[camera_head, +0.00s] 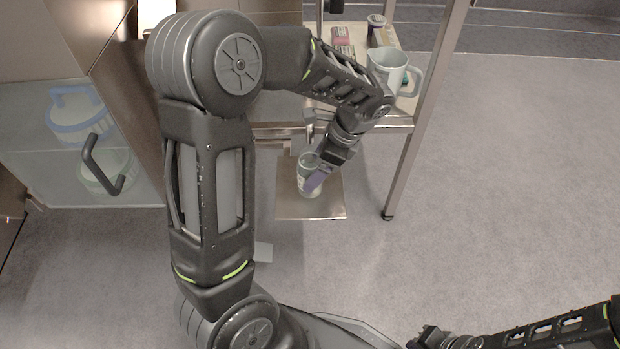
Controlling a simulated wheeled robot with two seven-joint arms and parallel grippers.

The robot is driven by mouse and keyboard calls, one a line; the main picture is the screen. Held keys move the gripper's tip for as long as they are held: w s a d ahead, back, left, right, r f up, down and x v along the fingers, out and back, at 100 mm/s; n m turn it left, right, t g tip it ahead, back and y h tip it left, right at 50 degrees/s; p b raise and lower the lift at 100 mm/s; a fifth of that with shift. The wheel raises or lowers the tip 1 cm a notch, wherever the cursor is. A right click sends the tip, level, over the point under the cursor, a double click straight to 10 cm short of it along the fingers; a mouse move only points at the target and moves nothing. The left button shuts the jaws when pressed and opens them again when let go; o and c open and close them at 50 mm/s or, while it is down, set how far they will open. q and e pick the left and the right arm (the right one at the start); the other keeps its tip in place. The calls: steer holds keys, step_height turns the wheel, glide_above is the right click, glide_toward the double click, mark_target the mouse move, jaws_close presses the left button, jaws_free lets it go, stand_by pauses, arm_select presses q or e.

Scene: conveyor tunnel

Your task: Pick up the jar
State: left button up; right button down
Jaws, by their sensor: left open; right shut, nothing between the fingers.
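A small pale jar (303,185) stands on a square metal plate (329,207) below the shelf unit, near the picture's middle. My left gripper (314,178) reaches down to it from the upper right, with its fingers at the jar's right side. The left gripper is open; its fingers partly cover the jar, and I cannot tell whether they touch it. My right gripper (414,341) is at the bottom edge, far from the jar, shut and empty; only part of it shows.
A shelf unit (404,172) with metal legs stands behind the plate. A glass-fronted drawer with a black handle (103,165) is at left. The floor at right is clear.

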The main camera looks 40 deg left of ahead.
arm_select(q)
steer(key=x, duration=0.3)
steer(key=shift+b, duration=0.35)
jaws_close()
stand_by(0.9)
steer(key=shift+r, duration=0.1)
steer(key=shift+r+p, duration=0.5)
steer(key=shift+r, duration=0.3)
steer(key=w+d+p, duration=0.1)
steer(key=w+d, duration=0.2)
steer(key=d, duration=0.5)
steer(key=w+d+p, duration=0.2)
steer(key=w+d, duration=0.2)
steer(key=d, duration=0.4)
steer(key=shift+d, duration=0.35)
steer(key=shift+f, duration=0.1)
